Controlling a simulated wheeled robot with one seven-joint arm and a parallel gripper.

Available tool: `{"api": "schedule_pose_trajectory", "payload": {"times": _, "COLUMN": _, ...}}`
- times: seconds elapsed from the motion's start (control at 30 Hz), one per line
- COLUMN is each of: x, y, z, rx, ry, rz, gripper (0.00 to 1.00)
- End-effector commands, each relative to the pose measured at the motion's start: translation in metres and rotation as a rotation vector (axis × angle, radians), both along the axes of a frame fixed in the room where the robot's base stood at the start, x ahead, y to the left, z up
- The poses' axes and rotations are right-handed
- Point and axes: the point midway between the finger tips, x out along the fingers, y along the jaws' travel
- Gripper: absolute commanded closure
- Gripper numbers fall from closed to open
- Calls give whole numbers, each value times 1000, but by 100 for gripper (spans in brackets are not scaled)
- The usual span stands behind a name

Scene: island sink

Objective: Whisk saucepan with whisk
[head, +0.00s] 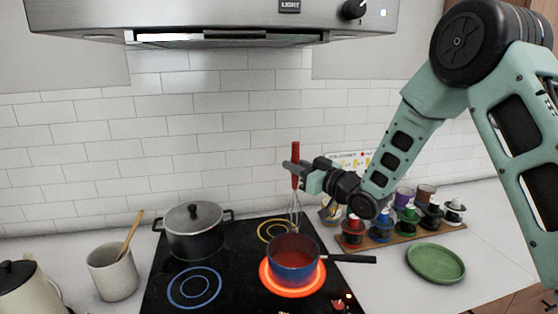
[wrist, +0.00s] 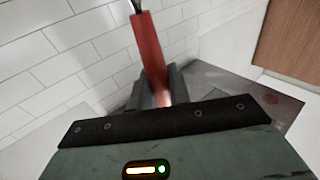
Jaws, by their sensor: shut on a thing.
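A blue saucepan (head: 294,272) with red contents and a black handle sits on a glowing orange-red burner. My gripper (head: 294,171) is shut on the red handle of the whisk (head: 295,152) and holds it upright above the saucepan. The whisk's wire end hangs down at the pan's far rim; whether it touches the contents I cannot tell. In the wrist view the red whisk handle (wrist: 150,50) stands between the fingers, and the saucepan is out of sight.
A lidded dark pot (head: 195,236) stands at the back left of the black cooktop (head: 226,285). A crock (head: 113,276) with a wooden spoon is left of it. A rack of colourful bottles (head: 408,232) and a green plate (head: 436,264) are at the right. The range hood hangs above.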

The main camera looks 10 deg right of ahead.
Motion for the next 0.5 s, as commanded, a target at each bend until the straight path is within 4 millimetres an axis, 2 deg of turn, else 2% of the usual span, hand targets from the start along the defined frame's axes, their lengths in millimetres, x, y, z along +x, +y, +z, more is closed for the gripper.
{"api": "schedule_pose_trajectory", "payload": {"times": 0.27, "x": 0, "y": 0, "z": -11, "rx": 1, "ry": 1, "rz": -1, "gripper": 100}}
{"api": "schedule_pose_trajectory", "payload": {"times": 0.5, "x": 0, "y": 0, "z": -31, "rx": 0, "ry": 1, "rz": -1, "gripper": 100}}
